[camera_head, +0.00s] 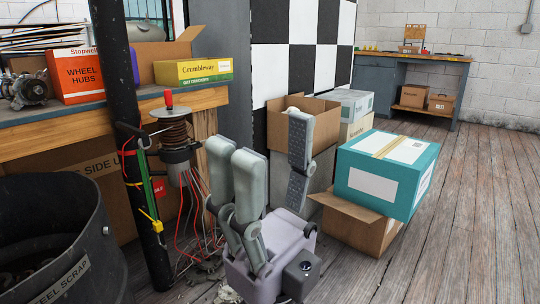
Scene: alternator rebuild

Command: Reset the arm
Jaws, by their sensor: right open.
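My right gripper (272,145) stands in the lower middle of the head view, with its fingers pointing up. Two pale grey fingers are on its left side and one with a dark ribbed pad is on its right. A wide gap separates the sides, so it is open, and nothing is between the fingers. It appears in front of the open cardboard box and to the right of the copper-wound part (175,140). The rest of my right arm is out of the picture below. My left gripper is not in view.
A wooden-topped bench (185,101) at left holds an orange wheel hubs box (82,76) and a yellow box (193,72). A black scrap bin (50,235) fills the lower left. A teal box (387,172) rests on cardboard at right. The plank floor (480,220) is clear farther right.

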